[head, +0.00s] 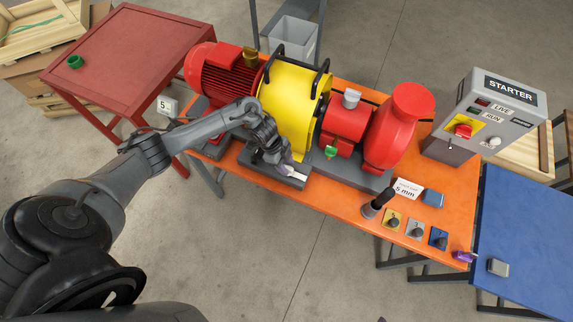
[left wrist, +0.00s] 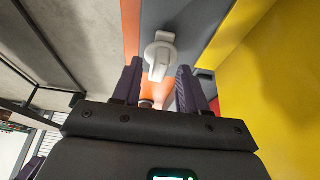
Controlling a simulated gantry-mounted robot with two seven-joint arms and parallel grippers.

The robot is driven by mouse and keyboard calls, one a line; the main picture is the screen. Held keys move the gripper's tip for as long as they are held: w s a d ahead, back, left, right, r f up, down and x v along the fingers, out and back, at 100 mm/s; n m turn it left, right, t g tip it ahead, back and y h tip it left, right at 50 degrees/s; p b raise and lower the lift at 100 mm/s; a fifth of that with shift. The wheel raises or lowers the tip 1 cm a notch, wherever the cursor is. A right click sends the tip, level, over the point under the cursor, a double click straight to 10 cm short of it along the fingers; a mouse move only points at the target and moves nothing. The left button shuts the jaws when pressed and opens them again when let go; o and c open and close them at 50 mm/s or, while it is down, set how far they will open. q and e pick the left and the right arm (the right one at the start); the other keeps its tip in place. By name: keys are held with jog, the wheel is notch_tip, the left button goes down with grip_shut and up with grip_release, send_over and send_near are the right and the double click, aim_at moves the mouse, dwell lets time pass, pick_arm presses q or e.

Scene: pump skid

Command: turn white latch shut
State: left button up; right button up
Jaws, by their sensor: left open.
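The white latch (left wrist: 160,55) shows in the left wrist view, on a grey surface beside the yellow guard (left wrist: 275,95). It has a round head and a narrower arm pointing toward me, between my fingertips. My left gripper (left wrist: 156,82) is open, with one purple-grey finger on each side of the latch; contact cannot be told. In the head view, my left gripper (head: 286,169) is low at the front foot of the yellow guard (head: 290,105), and it mostly hides the latch. My right gripper is not in view.
A red motor (head: 215,75) and red pump (head: 395,125) flank the guard on the orange bench (head: 330,195). A dark upright tool (head: 380,200) stands front right. The starter box (head: 487,115) is at the right. The red table (head: 135,60) has much free top.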

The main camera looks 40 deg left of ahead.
pick_arm(q)
jog(key=shift+d+f, duration=0.15)
jog(key=shift+f, duration=0.2)
grip_shut()
